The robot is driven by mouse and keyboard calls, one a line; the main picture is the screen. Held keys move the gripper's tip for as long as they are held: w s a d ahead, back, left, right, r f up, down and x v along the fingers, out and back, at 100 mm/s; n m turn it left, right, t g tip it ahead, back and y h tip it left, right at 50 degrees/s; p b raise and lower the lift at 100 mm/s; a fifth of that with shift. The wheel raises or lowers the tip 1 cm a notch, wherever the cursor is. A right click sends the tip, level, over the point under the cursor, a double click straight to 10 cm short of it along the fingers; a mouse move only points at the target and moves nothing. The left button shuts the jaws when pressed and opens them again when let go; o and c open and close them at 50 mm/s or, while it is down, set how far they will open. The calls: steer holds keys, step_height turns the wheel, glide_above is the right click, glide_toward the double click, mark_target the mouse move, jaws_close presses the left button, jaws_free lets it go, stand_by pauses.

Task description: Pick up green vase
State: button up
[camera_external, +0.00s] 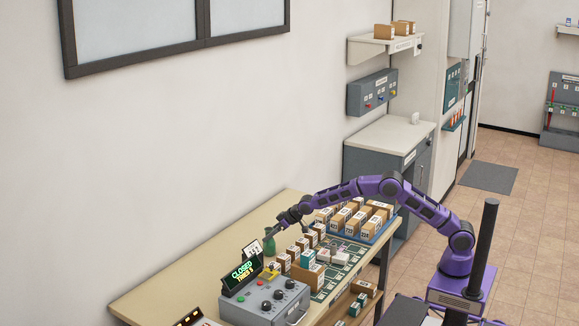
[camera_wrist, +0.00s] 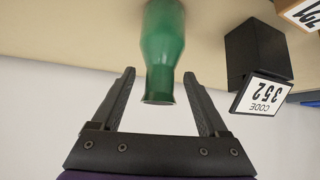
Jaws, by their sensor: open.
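The green vase (camera_wrist: 163,55) fills the top middle of the wrist view, which looks upside down, with its rim pointing down. In the external view the vase (camera_external: 270,246) stands upright on the table behind the control box. My gripper (camera_wrist: 159,76) is open, with one black finger on each side of the vase's neck and gaps showing on both sides. In the external view my gripper (camera_external: 273,231) reaches the vase from the right; its fingers are small and partly unclear there.
A black block with a "CODE 352" card (camera_wrist: 263,94) is close beside the vase. The grey control box (camera_external: 262,302) with a lit "CLOSED" sign (camera_external: 243,273) stands in front. Several small boxes (camera_external: 302,244) and a blue tray of parcels (camera_external: 377,238) are to the right.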

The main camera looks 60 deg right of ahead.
steer(key=shift+w+a+f, duration=0.1)
steer(key=shift+w+f, duration=0.15)
jaws_close()
stand_by(1.4)
